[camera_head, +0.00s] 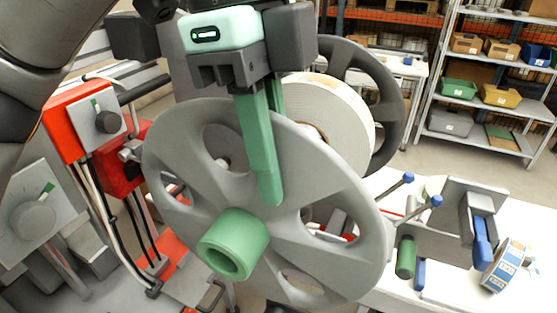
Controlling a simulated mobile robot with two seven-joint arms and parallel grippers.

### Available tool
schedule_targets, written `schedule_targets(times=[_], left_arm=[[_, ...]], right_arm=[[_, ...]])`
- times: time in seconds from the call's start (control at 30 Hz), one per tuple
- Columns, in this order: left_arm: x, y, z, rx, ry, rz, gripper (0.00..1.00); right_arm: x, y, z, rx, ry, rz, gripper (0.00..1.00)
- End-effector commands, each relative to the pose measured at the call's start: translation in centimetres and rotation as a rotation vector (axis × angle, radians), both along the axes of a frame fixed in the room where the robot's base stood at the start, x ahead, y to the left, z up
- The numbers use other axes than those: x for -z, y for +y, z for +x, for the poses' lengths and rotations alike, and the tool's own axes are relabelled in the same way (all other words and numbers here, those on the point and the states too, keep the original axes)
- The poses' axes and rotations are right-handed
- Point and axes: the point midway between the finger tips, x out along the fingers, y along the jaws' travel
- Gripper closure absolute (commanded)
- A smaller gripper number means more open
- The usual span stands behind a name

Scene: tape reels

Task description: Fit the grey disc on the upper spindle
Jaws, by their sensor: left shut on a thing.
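The grey disc (345,215) is a large spoked wheel with cut-outs and stands tilted, facing me. A green hollow cylinder (235,243) sticks out toward me at its middle. My left gripper (268,190) comes from above and is shut on the disc, with one green finger in front of its face and the other partly hidden behind. Behind the disc are a white tape reel (350,125) and a dark spoked wheel (390,105). The upper spindle is not clearly visible; the disc and reel cover that area. My right gripper is not in view.
A red and grey machine part with a knob (107,122) stands close on the left. On the right, a white table (385,285) bears a grey bracket (455,245) with blue and green handles and a blue-labelled roll (502,267). Shelves with bins (485,145) stand farther back.

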Motion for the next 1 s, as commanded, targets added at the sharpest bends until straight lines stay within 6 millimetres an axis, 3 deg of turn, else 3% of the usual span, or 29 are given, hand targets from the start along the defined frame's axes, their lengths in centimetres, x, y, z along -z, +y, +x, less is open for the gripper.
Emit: schedule_targets(times=[0.57, 1.0], left_arm=[[0.0, -0.1, 0.1, -0.001, 0.000, -0.002, 1.00], [0.0, -1.0, 2.7, -0.002, 0.001, -0.001, 1.00]], right_arm=[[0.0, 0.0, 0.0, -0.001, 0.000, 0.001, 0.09], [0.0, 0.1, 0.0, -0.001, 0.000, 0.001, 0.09]])
